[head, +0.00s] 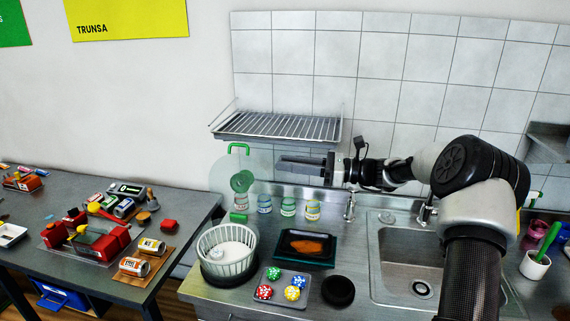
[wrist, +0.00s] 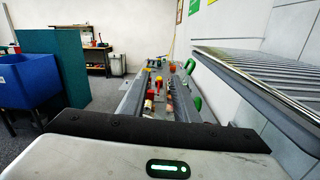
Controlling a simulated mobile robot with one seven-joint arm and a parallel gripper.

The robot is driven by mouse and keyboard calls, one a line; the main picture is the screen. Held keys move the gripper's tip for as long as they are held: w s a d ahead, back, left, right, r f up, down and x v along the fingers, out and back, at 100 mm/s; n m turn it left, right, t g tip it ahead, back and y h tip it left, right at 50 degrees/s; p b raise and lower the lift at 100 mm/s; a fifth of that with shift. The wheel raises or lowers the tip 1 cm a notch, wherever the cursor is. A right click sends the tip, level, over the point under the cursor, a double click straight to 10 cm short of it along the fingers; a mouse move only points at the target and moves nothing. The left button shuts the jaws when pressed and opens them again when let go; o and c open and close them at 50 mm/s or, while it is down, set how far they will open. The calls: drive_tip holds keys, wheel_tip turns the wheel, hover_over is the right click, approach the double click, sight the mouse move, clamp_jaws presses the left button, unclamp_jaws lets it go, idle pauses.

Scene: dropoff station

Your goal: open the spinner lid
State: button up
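The spinner (head: 226,252) is a white slatted basket on a dark round base, on the left part of the steel counter. Its open top shows a white inside. A translucent round lid (head: 222,176) with green parts stands roughly upright above and behind the basket, off its rim. Whether a hinge joins them I cannot tell. My gripper (head: 283,161) reaches in from the right at about the lid's height, its fingers pointing left near the lid's right edge. Contact is unclear. I see the fingers edge-on, so their opening is not clear. The wrist view does not show the spinner clearly.
A wire rack (head: 280,127) hangs on the tiled wall just above my gripper. Several jars stand below it. A dark tray (head: 304,262), a plate of coloured balls (head: 286,304) and a black round piece (head: 338,291) lie right of the spinner. The sink (head: 409,257) is farther right.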

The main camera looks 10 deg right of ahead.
drive_tip(key=shift+c, duration=0.4)
drive_tip(key=shift+w+a+f, duration=0.1)
drive_tip(key=c, duration=0.4)
drive_tip(key=w+a+n+h+b, duration=0.1)
drive_tip(key=f+n+t+h+b, duration=0.1)
drive_tip(key=b, duration=0.1)
drive_tip(key=w+a+n+t+h+b, duration=0.1)
drive_tip(key=n+b, duration=0.1)
drive_tip(key=shift+w+a+f, duration=0.3)
clamp_jaws()
drive_tip(key=w+a+n+t+h+b, duration=0.2)
drive_tip(key=w+a+n+t+h, duration=0.1)
drive_tip(key=w, duration=0.6)
drive_tip(key=shift+a+r+n+t+h, duration=0.15)
drive_tip(key=shift+a+n+t+h, duration=0.25)
drive_tip(key=shift+a+n, duration=0.65)
drive_tip(key=shift+s+b, duration=0.1)
drive_tip(key=shift+b, duration=0.2)
